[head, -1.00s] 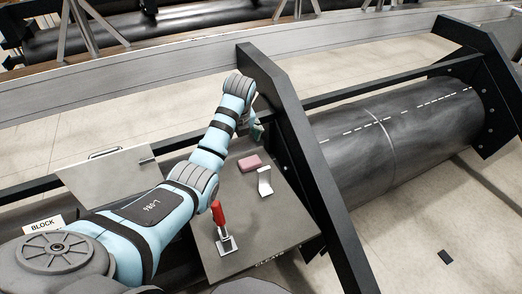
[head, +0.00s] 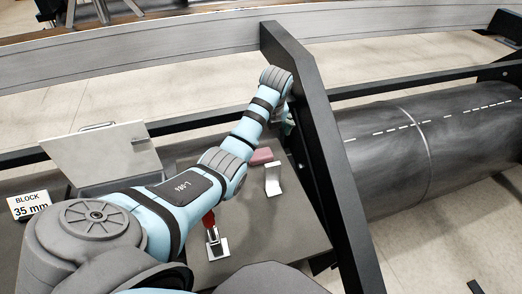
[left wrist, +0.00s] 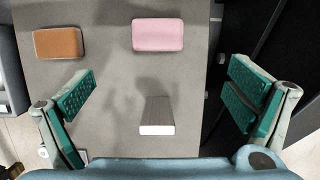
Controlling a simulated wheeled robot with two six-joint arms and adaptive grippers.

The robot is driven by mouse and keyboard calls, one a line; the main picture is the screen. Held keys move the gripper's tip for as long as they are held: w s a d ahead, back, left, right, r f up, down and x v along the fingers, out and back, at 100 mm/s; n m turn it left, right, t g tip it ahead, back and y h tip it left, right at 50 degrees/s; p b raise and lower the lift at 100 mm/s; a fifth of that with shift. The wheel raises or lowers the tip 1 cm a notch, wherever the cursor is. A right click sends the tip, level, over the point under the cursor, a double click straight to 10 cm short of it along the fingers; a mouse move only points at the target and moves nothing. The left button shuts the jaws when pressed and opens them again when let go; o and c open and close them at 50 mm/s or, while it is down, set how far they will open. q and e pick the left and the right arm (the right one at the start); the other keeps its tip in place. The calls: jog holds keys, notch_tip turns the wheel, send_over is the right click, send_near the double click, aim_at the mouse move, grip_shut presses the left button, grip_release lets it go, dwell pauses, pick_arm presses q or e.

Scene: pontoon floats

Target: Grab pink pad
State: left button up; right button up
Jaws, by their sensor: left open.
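The pink pad (left wrist: 158,35) lies flat on the grey board (left wrist: 105,100), at the top middle of the left wrist view. In the head view the pad (head: 261,156) shows beside my left forearm, partly hidden by it. My left gripper (left wrist: 160,95) is open and empty, its green fingers wide apart. The pad lies ahead of the fingertips, between their lines and not touched. In the head view my left gripper (head: 286,125) is mostly hidden behind the wrist and near the dark frame post. My right gripper is not in view.
An orange-brown pad (left wrist: 58,43) lies left of the pink one. A pale bracket (head: 273,180) stands on the board, between the fingers in the wrist view. A red-handled clamp (head: 212,235) stands nearer. A dark frame post (head: 318,140) rises right of my gripper.

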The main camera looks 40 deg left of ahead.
aim_at(260, 154)
pick_arm(q)
jog(key=b+x, duration=0.2)
jog(key=x, duration=0.2)
jog(key=b+x, duration=0.2)
jog(key=x, duration=0.3)
jog(key=b+x, duration=0.3)
jog(key=x, duration=0.2)
jog(key=shift+s+a+f, duration=0.1)
jog(key=shift+a+f, duration=0.1)
jog(key=shift+a, duration=0.1)
jog(key=shift+r, duration=0.1)
jog(key=c, duration=1)
